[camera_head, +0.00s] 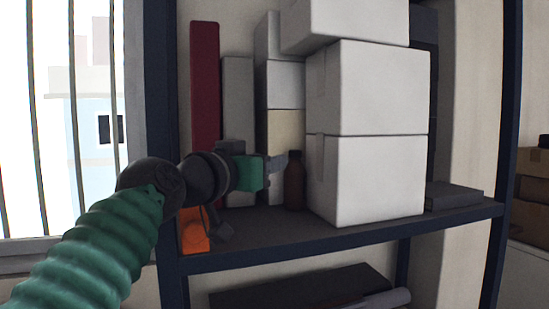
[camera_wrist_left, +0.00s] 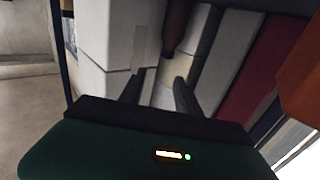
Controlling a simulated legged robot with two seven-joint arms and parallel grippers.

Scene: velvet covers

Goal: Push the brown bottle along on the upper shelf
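The brown bottle (camera_head: 294,182) stands upright on the upper shelf (camera_head: 270,230), just left of the stacked white boxes. In the left wrist view the bottle (camera_wrist_left: 176,25) shows at the top centre, its neck pointing down in the picture. My left gripper (camera_head: 279,164) comes in from the left at about the height of the bottle's upper part, close to its left side. I cannot tell whether it touches the bottle. In the left wrist view its two dark fingers (camera_wrist_left: 158,92) are apart with nothing held between them. My right gripper is not in view.
White boxes (camera_head: 380,180) are stacked right of the bottle. A dark red binder (camera_head: 204,90) and a grey one (camera_head: 238,120) stand behind my arm. An orange item (camera_head: 194,236) is at the shelf's left end. A dark flat box (camera_head: 453,195) lies at the right.

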